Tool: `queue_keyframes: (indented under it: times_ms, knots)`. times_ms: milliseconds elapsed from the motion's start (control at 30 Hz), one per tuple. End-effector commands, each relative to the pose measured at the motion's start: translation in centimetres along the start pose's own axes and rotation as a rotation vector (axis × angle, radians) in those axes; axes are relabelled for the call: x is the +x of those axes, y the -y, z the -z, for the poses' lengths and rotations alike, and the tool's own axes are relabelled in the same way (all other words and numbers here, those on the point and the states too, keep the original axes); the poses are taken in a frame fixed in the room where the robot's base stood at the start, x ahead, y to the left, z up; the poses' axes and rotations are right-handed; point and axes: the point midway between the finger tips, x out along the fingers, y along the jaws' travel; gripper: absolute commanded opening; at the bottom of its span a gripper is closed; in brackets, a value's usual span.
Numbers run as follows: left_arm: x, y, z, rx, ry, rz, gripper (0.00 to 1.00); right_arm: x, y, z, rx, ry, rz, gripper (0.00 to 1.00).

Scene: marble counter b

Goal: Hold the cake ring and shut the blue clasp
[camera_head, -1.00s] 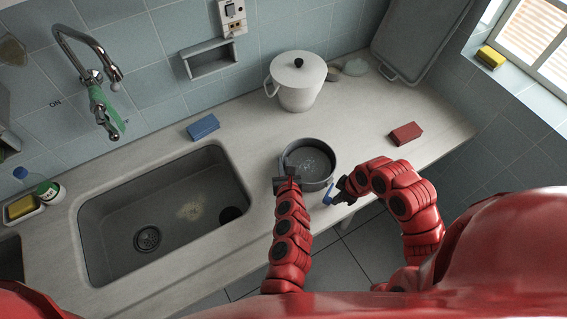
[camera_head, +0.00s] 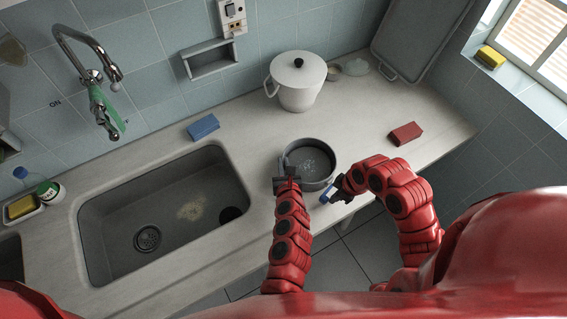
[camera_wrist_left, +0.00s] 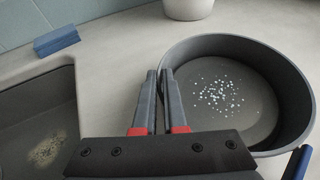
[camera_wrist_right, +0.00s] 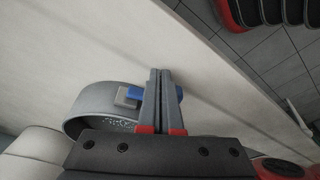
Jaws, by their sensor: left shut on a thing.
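The grey cake ring (camera_head: 312,186) stands on the counter near its front edge, with white specks on the surface inside it. It also shows in the left wrist view (camera_wrist_left: 290,75). My left gripper (camera_head: 286,172) is shut on the left part of the ring's wall, its fingers (camera_wrist_left: 158,78) straddling the rim. The blue clasp (camera_head: 326,195) is on the ring's front right side; its edge shows in the left wrist view (camera_wrist_left: 298,163). My right gripper (camera_head: 338,186) is at the clasp, its fingers (camera_wrist_right: 160,78) together. Blue (camera_wrist_right: 134,92) shows on both sides of them; contact is unclear.
The sink (camera_head: 165,215) lies left of the ring. A white lidded pot (camera_head: 298,88) stands behind it. A blue block (camera_head: 203,127) and a red block (camera_head: 405,133) lie on the counter to either side. The counter around the ring is mostly clear.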

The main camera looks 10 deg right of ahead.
Motion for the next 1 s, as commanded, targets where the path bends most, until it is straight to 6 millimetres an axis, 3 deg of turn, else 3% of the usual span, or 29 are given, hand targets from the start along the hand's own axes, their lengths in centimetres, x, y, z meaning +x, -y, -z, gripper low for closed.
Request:
queue_keyframes:
  times_ms: [33, 1000]
  knots:
    - [-0.1, 0.1, 0.7, 0.002, -0.012, 0.002, 0.00, 0.1, 0.0, 0.0, 0.000, 0.000, 0.000, 0.00]
    - [-0.1, 0.1, 0.7, 0.002, -0.012, 0.001, 0.00, 0.4, -0.3, 1.2, 0.000, 0.001, 0.000, 0.00]
